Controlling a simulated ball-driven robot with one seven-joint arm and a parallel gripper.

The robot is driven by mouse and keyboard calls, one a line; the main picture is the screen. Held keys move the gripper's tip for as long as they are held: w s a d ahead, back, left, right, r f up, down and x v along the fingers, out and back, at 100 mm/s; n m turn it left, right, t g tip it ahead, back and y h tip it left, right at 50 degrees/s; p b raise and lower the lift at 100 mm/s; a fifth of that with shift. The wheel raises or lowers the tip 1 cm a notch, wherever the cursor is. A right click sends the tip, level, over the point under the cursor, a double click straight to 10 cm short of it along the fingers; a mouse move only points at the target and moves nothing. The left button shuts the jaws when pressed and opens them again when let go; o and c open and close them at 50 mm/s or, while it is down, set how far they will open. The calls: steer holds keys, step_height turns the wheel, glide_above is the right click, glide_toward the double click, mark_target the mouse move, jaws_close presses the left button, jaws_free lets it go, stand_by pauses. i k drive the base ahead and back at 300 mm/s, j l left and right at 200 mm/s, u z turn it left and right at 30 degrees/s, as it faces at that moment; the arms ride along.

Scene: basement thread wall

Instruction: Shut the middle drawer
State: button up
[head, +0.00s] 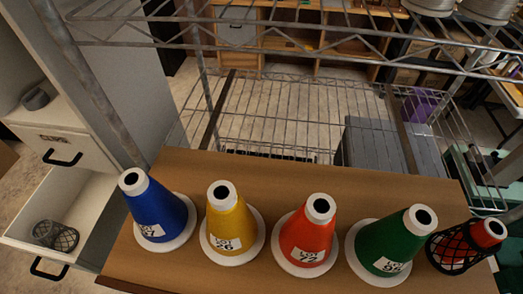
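A white drawer cabinet (58,60) stands at the left edge. A drawer (35,225) in it is pulled open, with its black handle (48,268) on its front. A dark mesh item (55,235) lies inside. Above it is a shut drawer front (62,148) with a black handle and a small label. What lies below the open drawer is cut off or hidden, so I cannot tell for certain that it is the middle one. My gripper is not in view.
A brown board (240,172) bears blue (158,205), yellow (230,220), red (305,235) and green (395,245) thread cones, plus a netted red one (470,240). A wire rack (275,110) stands behind. A grey roll (36,98) lies on a ledge above the drawers.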

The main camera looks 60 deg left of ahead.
mark_target(93, 203)
steer(key=k+j+u, duration=0.1)
steer(key=k+u, duration=0.2)
steer(key=k, duration=0.35)
steer(key=u, duration=2)
steer(key=k+l+u, duration=0.15)
steer(key=l, duration=0.2)
steer(key=k+l+u, duration=0.15)
steer(key=l, duration=0.2)
steer(key=k+l+u, duration=0.1)
steer(key=l, duration=0.2)
steer(key=i+l+u, duration=0.2)
steer(key=i+l, duration=0.05)
steer(key=i, duration=0.05)
